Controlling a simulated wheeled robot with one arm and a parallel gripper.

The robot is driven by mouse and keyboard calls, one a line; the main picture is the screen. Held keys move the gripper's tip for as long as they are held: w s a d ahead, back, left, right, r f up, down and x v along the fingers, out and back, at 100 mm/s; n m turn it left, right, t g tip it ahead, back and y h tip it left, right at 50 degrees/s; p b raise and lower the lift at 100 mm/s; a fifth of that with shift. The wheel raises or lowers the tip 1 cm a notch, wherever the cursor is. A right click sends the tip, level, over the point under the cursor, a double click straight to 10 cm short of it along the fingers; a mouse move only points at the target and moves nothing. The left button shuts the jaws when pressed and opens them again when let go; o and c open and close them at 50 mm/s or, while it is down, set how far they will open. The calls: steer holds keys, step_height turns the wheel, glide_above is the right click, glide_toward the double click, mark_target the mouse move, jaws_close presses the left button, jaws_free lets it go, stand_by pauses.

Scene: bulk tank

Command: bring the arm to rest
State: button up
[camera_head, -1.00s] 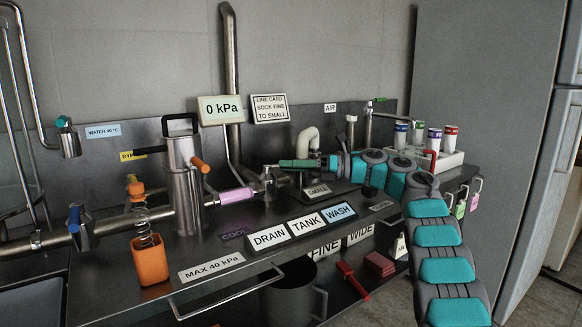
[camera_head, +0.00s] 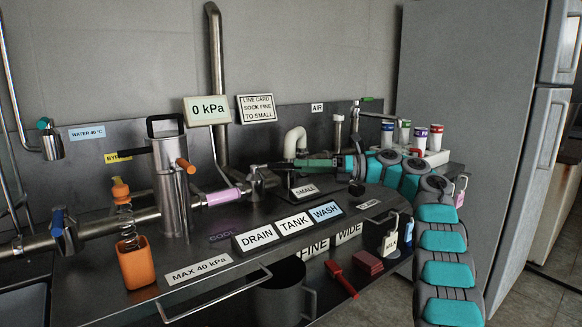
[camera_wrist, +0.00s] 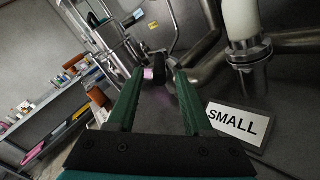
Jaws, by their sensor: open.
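My gripper (camera_wrist: 160,90) shows in the wrist view as two green fingers standing apart with nothing between them. In the head view its green fingers (camera_head: 300,163) point left above the steel counter, close to the SMALL sign (camera_head: 305,190). The SMALL sign also shows in the wrist view (camera_wrist: 238,124), right of the fingers. My grey and teal arm (camera_head: 441,240) runs from the lower right up and bends left along the counter's back right. Whether the fingers touch the pipework behind them cannot be told.
A white hooked pipe (camera_head: 295,140) rises behind my gripper. A pink-banded pipe (camera_head: 223,196) and steel cylinder (camera_head: 172,185) stand to the left. A white rack with several vials (camera_head: 425,157) sits beside my arm. A grey cabinet (camera_head: 470,130) stands at the right.

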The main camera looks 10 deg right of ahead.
steer(key=shift+d, duration=0.3)
